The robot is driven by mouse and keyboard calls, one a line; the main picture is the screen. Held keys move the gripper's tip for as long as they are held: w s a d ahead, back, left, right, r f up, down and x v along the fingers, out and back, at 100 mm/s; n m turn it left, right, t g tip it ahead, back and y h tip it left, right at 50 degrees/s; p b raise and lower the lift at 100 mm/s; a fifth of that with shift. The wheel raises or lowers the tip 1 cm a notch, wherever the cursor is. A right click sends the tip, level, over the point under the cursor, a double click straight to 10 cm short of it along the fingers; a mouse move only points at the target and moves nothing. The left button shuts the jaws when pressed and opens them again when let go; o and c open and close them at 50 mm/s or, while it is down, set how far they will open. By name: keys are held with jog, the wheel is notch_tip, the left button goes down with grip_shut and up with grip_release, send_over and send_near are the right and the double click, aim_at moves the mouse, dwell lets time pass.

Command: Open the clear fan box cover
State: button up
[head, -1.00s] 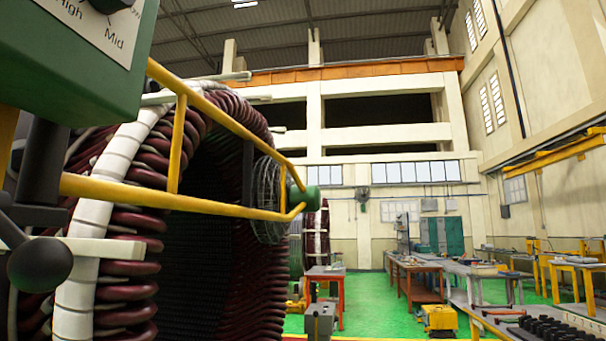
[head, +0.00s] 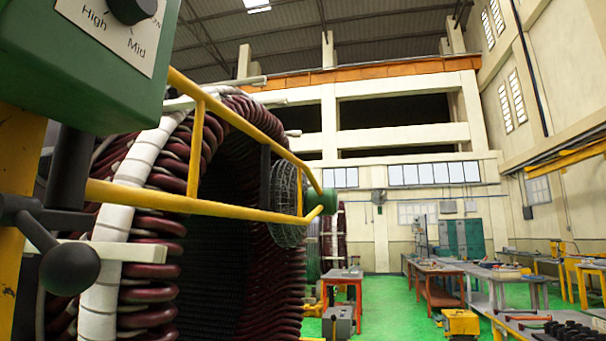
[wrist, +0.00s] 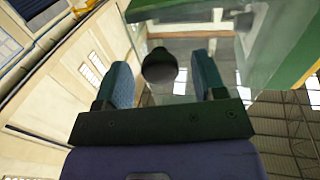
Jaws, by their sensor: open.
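The green fan box (head: 80,75) fills the upper left of the head view. Its pale label, marked High and Mid, carries a dark dial (head: 133,8). In the wrist view a green box part (wrist: 296,45) is at the upper right, beside a see-through panel (wrist: 225,60) that looks like the clear cover. My gripper (wrist: 161,63) is open, its two teal fingers apart. A dark round knob (wrist: 160,68) shows between the fingers; I cannot tell whether they touch it. My gripper is outside the head view.
A yellow rail (head: 215,207) runs below and right of the green box. A black ball-ended lever (head: 70,265) is at the lower left. The large wound stator (head: 150,265) stands behind. Workbenches (head: 440,270) stand on the right, with open green floor (head: 390,315) between.

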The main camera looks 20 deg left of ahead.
jog(key=s+a, duration=0.1)
jog(key=s, duration=0.8)
jog(key=shift+s+a, duration=0.15)
jog(key=shift+a, duration=0.15)
